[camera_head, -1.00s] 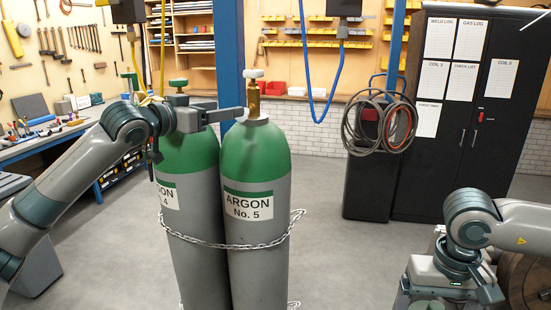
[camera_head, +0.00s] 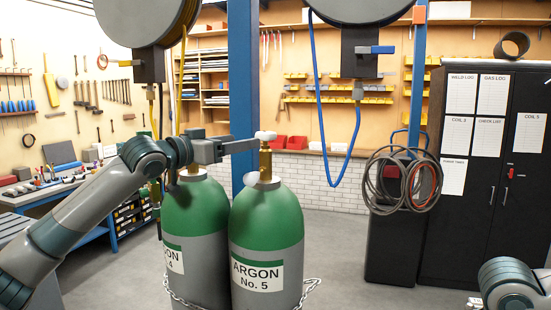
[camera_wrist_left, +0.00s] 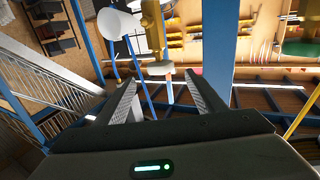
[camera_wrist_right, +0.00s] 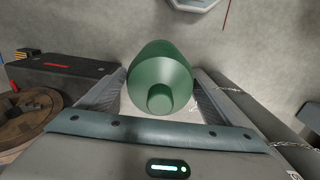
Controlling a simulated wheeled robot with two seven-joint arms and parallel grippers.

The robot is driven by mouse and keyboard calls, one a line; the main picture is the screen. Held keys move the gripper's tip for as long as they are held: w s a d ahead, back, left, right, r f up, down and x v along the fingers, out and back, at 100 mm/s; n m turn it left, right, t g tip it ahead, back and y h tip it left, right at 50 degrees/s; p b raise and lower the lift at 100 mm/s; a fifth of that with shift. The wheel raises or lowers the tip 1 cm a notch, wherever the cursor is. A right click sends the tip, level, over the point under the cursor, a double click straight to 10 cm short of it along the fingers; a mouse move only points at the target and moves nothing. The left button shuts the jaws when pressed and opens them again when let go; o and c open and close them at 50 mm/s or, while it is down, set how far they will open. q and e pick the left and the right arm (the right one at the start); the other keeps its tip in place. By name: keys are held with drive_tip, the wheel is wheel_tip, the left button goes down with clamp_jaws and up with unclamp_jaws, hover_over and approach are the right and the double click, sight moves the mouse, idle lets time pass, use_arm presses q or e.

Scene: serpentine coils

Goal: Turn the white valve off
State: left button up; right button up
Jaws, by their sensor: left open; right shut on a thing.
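The white valve (camera_head: 265,135) is a small knob on the brass stem of the green-and-grey argon cylinder No. 5 (camera_head: 266,220). My left gripper (camera_head: 256,143) reaches in from the left at about the knob's height, its fingertips close beside it. In the left wrist view the white knob (camera_wrist_left: 158,68) lies just beyond the open fingers, roughly in line with the gap; contact cannot be told. My right gripper (camera_wrist_right: 158,92) is shut on a dark green rounded object (camera_wrist_right: 160,72), seen in the right wrist view. The head view shows only part of my right arm.
A second argon cylinder (camera_head: 190,215) stands close on the left, partly behind my left arm. A chain (camera_head: 195,303) runs around both. Hose reels (camera_head: 150,15) hang above. A blue post (camera_head: 243,90) stands behind. Coiled hoses (camera_head: 402,180) and a black cabinet (camera_head: 490,230) are right.

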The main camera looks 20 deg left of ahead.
sight(265, 136)
use_arm(q)
drive_tip(key=p+x, duration=0.2)
drive_tip(key=x, duration=0.2)
drive_tip(key=p+x, duration=0.3)
drive_tip(key=x, duration=0.2)
drive_tip(key=shift+w+r, duration=0.15)
drive_tip(key=shift+r, duration=0.05)
use_arm(e)
wheel_tip(265, 136, up, 6)
drive_tip(key=shift+f, duration=0.25)
use_arm(q)
drive_tip(key=shift+p+x, duration=0.3)
drive_tip(key=shift+x, duration=0.45)
use_arm(e)
drive_tip(key=shift+r, duration=0.3)
use_arm(q)
drive_tip(key=shift+f, duration=0.2)
drive_tip(key=c, duration=1.1)
